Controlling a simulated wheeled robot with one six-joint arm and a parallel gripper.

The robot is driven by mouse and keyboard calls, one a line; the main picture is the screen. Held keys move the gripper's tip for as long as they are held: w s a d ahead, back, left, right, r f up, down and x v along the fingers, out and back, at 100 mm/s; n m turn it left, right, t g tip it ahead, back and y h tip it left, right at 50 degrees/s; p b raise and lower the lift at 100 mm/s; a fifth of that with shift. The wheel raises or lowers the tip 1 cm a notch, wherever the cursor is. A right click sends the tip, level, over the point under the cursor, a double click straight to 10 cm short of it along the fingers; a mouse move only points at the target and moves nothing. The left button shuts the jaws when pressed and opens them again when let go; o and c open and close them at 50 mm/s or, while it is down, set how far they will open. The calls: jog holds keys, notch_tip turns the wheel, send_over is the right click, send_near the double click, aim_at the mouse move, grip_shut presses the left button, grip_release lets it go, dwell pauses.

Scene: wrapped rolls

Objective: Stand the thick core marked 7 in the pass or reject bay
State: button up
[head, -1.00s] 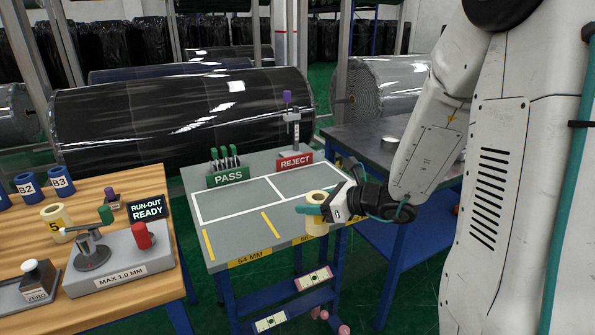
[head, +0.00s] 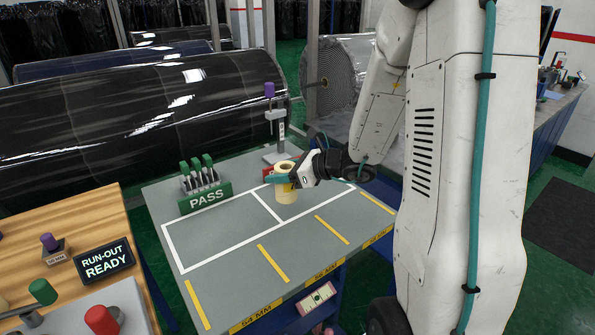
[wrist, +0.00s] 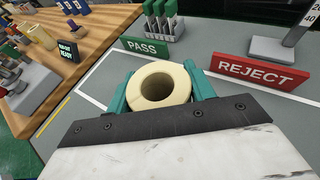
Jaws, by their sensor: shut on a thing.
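My gripper (head: 290,180) is shut on a thick cream core (head: 286,193), held upright with its open end up. A yellow mark shows on its side, but I cannot read the number. In the wrist view the core (wrist: 183,88) sits between the teal fingers (wrist: 160,92). It is over the right-hand bay, right of the white dividing line (head: 265,206); I cannot tell if it touches the table. The green PASS sign (head: 205,199) stands at the left bay's back. The red REJECT sign (wrist: 258,71) stands behind the core, mostly hidden in the head view.
The grey table (head: 230,238) has yellow strips along its front, and its left bay is empty. Green-handled tools (head: 201,174) stand behind PASS; a purple-topped gauge stand (head: 272,120) is near REJECT. A wooden bench (head: 75,215) with a RUN-OUT READY sign (head: 103,261) is at left.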

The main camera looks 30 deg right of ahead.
jog(key=w+d+f, duration=0.1)
jog(key=w+d, duration=0.1)
jog(key=d, duration=0.1)
jog(key=w+d+f, duration=0.2)
jog(key=d, duration=0.1)
jog(key=w+d+f, duration=0.1)
jog(key=w+d, duration=0.1)
jog(key=d, duration=0.1)
jog(key=shift+d+f, duration=0.15)
jog(key=shift+f, duration=0.2)
jog(key=o, duration=1)
jog(key=shift+f, duration=0.1)
jog(key=shift+o, duration=0.2)
